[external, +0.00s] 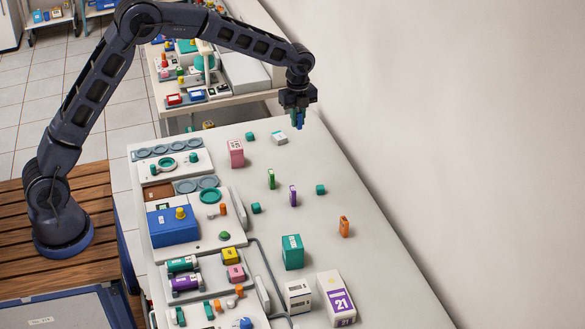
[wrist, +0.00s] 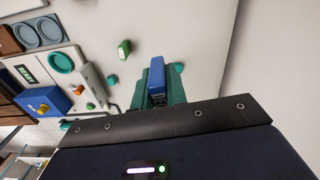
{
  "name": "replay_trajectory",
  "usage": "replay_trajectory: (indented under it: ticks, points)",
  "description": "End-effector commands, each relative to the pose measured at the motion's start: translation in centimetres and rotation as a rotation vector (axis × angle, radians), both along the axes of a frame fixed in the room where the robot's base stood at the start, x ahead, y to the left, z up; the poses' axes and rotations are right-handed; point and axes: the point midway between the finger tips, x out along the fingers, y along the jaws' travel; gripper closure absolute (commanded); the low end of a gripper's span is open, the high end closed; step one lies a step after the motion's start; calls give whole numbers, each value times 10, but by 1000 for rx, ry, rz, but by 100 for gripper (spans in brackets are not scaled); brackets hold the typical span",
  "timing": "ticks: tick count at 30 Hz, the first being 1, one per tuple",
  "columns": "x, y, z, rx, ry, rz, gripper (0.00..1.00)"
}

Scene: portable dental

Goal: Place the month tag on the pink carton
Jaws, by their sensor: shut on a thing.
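My gripper (external: 298,122) hangs above the far right end of the long table, pointing down. It is shut on a slim blue tag (wrist: 157,75), which stands between the teal fingers in the wrist view. I cannot read any marking on this tag, so I cannot tell for sure that it is the month tag. I cannot make out the pink carton in the wrist view.
A white block (external: 279,138) and a teal cube (external: 250,136) lie near the pink carton. Green (external: 271,179), purple (external: 293,195) and orange (external: 344,227) tags stand on the open table. Dental trays with a blue box (external: 172,226) line the left edge. A wall borders the right.

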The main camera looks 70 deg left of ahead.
Motion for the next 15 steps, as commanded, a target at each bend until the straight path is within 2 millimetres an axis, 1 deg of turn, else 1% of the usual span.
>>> replay_trajectory:
  ticks: [2,5,8,12,15]
  points:
    - [-8,11,10,0,-3,-2,100]
    - [-27,31,22,-2,-4,-12,100]
    - [-54,57,35,-3,-3,-26,100]
    - [-96,90,55,-3,-4,-52,100]
    - [-124,109,65,-3,-3,-70,100]
